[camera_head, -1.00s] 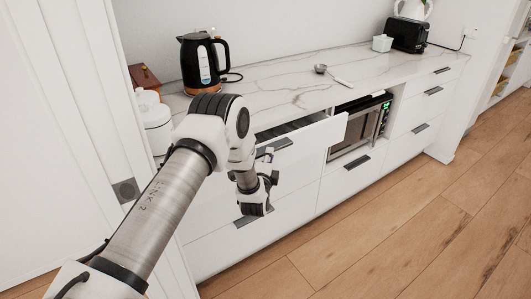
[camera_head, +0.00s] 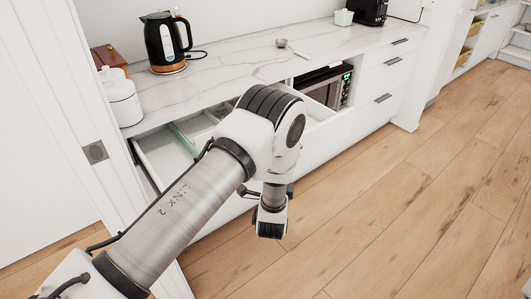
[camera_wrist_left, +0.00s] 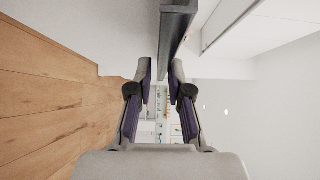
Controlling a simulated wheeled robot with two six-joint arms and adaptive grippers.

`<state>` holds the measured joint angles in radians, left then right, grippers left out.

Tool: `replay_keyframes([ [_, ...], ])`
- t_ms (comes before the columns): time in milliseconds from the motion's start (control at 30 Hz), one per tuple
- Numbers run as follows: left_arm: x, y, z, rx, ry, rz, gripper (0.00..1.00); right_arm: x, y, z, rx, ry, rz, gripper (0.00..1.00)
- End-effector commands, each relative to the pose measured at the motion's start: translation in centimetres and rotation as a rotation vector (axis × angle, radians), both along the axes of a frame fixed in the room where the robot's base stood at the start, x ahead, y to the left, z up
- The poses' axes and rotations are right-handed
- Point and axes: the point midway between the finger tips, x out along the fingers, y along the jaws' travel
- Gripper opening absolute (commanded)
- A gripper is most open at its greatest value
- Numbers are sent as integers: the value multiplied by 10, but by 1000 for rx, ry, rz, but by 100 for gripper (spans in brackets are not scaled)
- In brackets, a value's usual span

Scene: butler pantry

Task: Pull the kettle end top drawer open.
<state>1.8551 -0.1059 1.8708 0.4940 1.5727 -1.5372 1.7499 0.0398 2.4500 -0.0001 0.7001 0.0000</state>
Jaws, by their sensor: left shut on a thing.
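The kettle end top drawer (camera_head: 163,154) stands well out from the counter on the left, below the kettle (camera_head: 165,43). Its inside shows, with a pale green-edged divider. My arm hides much of its front. In the left wrist view, its dark bar handle (camera_wrist_left: 174,40) runs between the fingers of my left gripper (camera_wrist_left: 161,76), which is shut on it. In the head view, my arm and wrist hide the fingers and their hold. My right gripper is not in view.
A white canister (camera_head: 122,100) stands at the counter's left end, near a brown box (camera_head: 107,57). A ladle (camera_head: 290,47) lies on the counter. A microwave (camera_head: 325,88) sits in a niche to the right. The wooden floor (camera_head: 400,200) in front is clear.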

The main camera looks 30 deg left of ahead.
Motion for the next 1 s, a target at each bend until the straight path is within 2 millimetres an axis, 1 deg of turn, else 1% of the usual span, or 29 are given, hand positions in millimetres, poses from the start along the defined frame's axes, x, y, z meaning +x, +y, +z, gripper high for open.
replay_keyframes([
  [33, -5, -12, -1, 1, 6, -5, 0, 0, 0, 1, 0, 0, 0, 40],
  [100, -10, -25, -1, 2, 5, -4, 0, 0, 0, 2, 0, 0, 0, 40],
  [200, -17, -39, -1, 1, 5, -3, 0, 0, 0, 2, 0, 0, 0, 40],
  [300, -21, -49, -1, 0, 4, -1, 0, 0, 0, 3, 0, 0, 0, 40],
  [500, -25, -59, -2, -1, 4, 1, 0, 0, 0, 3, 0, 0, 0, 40],
  [867, -26, -60, -2, -2, 5, 2, 0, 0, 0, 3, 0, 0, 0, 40],
  [900, -26, -60, -2, -2, 5, 2, 29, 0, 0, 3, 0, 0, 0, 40],
  [933, -26, -60, -2, -2, 4, 2, 40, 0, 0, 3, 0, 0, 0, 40],
  [967, -26, -60, -2, -2, 4, 1, 44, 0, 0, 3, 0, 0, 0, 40],
  [1000, -25, -60, -1, -2, 4, 1, 44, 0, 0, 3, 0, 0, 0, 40],
])
